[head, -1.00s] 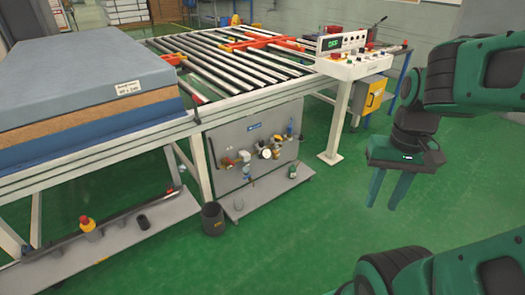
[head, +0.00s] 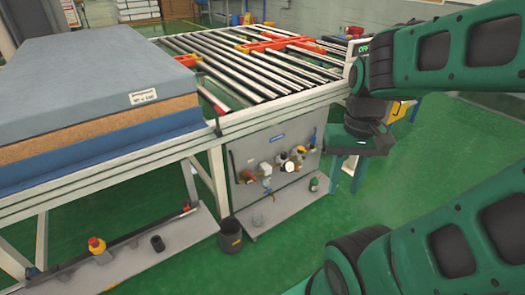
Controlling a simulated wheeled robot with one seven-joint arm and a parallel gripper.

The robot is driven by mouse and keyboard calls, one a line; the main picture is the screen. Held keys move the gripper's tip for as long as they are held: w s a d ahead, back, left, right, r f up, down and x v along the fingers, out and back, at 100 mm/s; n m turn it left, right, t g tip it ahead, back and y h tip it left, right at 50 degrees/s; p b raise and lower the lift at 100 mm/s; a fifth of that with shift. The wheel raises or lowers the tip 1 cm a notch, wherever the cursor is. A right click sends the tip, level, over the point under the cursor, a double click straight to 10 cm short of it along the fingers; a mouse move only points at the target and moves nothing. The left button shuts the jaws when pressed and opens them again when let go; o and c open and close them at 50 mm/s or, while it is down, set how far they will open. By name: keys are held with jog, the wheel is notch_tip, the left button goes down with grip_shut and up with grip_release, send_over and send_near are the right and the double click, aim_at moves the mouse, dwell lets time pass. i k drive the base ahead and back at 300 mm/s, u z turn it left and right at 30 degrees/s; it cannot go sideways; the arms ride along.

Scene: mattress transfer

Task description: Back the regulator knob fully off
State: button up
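An upright grey panel (head: 237,160) under the roller table carries a row of small pneumatic fittings. Among them are a red-handled part (head: 247,176), a round white-faced gauge (head: 287,167) and yellowish fittings beside it. The regulator knob is too small to single out among these fittings. My gripper (head: 347,181) hangs to the right of the panel, fingers down, apart from the fittings. Its two green fingers are spread with a gap between them and nothing in it.
The roller table (head: 235,120) and its frame overhang the panel. A mattress stack (head: 90,80) lies at the left. A black bin (head: 230,235) stands in front of the panel's shelf. Green floor (head: 285,235) is clear in front. My arm partly hides the control console.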

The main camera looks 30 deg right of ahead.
aim_at(283, 154)
jog(key=z, duration=0.15)
jog(key=i, duration=1.05)
jog(key=z, duration=0.35)
